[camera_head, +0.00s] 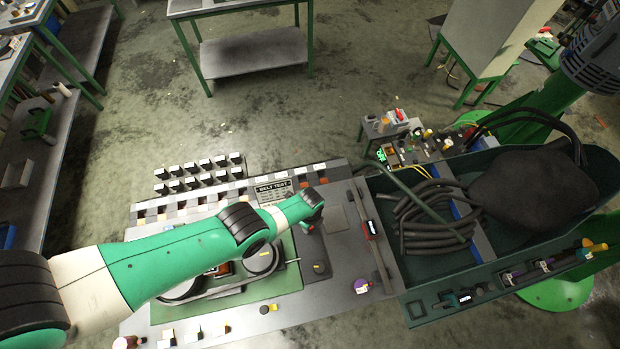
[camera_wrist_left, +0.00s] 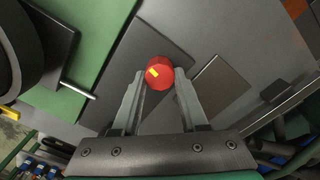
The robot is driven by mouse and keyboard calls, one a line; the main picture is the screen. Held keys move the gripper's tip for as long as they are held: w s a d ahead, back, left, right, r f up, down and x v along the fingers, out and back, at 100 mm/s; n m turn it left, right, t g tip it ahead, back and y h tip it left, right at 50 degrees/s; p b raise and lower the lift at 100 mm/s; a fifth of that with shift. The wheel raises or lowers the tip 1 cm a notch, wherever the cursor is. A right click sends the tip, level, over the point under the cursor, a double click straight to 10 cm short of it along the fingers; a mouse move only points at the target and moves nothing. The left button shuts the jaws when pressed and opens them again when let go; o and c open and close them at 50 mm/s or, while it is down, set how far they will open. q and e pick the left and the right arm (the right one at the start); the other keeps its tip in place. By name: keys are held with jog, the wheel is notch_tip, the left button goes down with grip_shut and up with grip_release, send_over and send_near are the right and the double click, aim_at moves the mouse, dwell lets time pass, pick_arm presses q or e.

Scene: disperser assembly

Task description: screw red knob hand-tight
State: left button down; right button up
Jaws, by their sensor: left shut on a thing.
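The red knob (camera_wrist_left: 160,76) is a round red cap with a small yellow mark, seen in the left wrist view between the tips of my left gripper (camera_wrist_left: 161,85). Both fingers touch its sides and are shut on it. Below the knob lies a dark grey plate (camera_wrist_left: 150,45) on the bench; whether the knob touches it cannot be told. In the head view my left arm reaches in from the left, and its gripper (camera_head: 312,213) is over the bench right of the green board, mostly hidden by the wrist. My right gripper is not in view.
A green board (camera_head: 285,275) with round dark parts lies under my left arm. A sign (camera_head: 273,190) and rows of small black blocks (camera_head: 200,172) are behind it. A dark green tray (camera_head: 420,275) with coiled hoses is at the right. Small loose parts lie along the front edge.

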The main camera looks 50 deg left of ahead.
pick_arm(q)
jog(key=shift+s+m, duration=0.1)
jog(key=shift+m, duration=1.6)
jog(key=shift+c, duration=2.2)
grip_release()
